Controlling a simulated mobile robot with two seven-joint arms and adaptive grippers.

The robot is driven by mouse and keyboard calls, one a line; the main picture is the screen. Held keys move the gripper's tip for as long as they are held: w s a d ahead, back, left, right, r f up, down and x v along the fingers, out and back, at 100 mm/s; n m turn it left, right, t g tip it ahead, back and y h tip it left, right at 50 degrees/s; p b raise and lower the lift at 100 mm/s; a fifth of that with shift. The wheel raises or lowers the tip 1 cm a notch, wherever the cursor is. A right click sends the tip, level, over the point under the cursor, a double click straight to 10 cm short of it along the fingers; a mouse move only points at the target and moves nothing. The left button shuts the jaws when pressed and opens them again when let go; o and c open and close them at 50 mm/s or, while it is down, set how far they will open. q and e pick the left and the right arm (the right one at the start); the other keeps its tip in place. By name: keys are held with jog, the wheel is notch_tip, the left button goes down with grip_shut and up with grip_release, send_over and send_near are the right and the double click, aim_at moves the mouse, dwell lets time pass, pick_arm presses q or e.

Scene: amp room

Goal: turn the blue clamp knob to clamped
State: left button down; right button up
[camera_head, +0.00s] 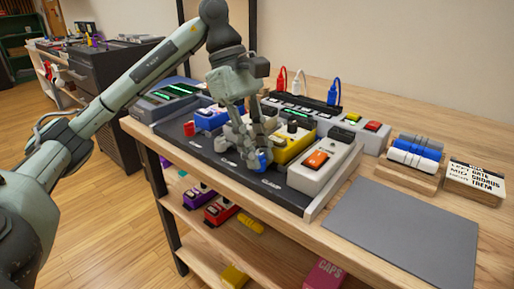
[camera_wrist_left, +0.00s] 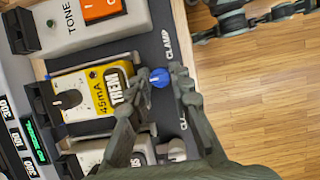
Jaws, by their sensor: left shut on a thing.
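The blue clamp knob (camera_head: 264,158) sits on the front strip of the dark pedalboard (camera_head: 205,150), in front of the yellow pedal (camera_head: 294,146). My left gripper (camera_head: 257,160) reaches down from above and is shut on the knob. In the left wrist view the knob (camera_wrist_left: 160,79) lies between the two fingertips (camera_wrist_left: 160,74), beside a white CLAMP label. I cannot make out which way the knob points. A dark jointed part at the top right of the left wrist view looks like my right gripper (camera_wrist_left: 258,16), away from the board; its jaws are unclear.
A white pedal with an orange switch (camera_head: 318,160) stands right of the yellow one, a blue pedal (camera_head: 210,118) left. Behind are red and blue plugs (camera_head: 333,92). A grey mat (camera_head: 405,232) lies clear at the right. Shelves below hold more pedals.

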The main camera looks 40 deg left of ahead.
pick_arm(q)
jog(key=c, duration=1.3)
grip_release()
jog(key=shift+c, duration=0.2)
jog(key=v, duration=0.8)
